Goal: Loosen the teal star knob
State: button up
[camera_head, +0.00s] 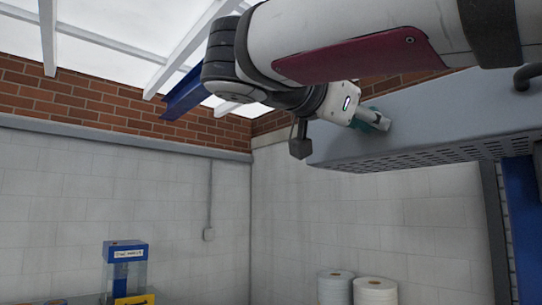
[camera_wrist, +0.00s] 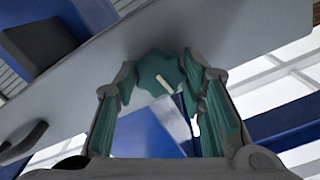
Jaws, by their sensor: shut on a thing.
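The teal star knob (camera_wrist: 150,68) shows in the wrist view, lobed, with a short pale bar mark on its face. It sits against a grey panel (camera_wrist: 88,72), which is the side of the grey machine housing (camera_head: 430,108) in the head view. My gripper (camera_wrist: 160,82) has its two teal-padded fingers on either side of the knob and is shut on it. In the head view my gripper (camera_head: 378,119) reaches the housing's left part. A little teal shows there, but I cannot tell knob from finger pads.
The housing has a perforated lower edge, a dark handle (camera_head: 527,77) at right and a blue post (camera_head: 521,220) below. White rolls (camera_head: 375,291) stand low by the pale wall. A blue labelled stand (camera_head: 125,252) is at lower left. A blue beam (camera_head: 186,94) hangs overhead.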

jog(key=shift+n+p, duration=1.45)
jog(key=shift+n, duration=6.75)
jog(key=o, duration=1.2)
jog(key=v, duration=1.2)
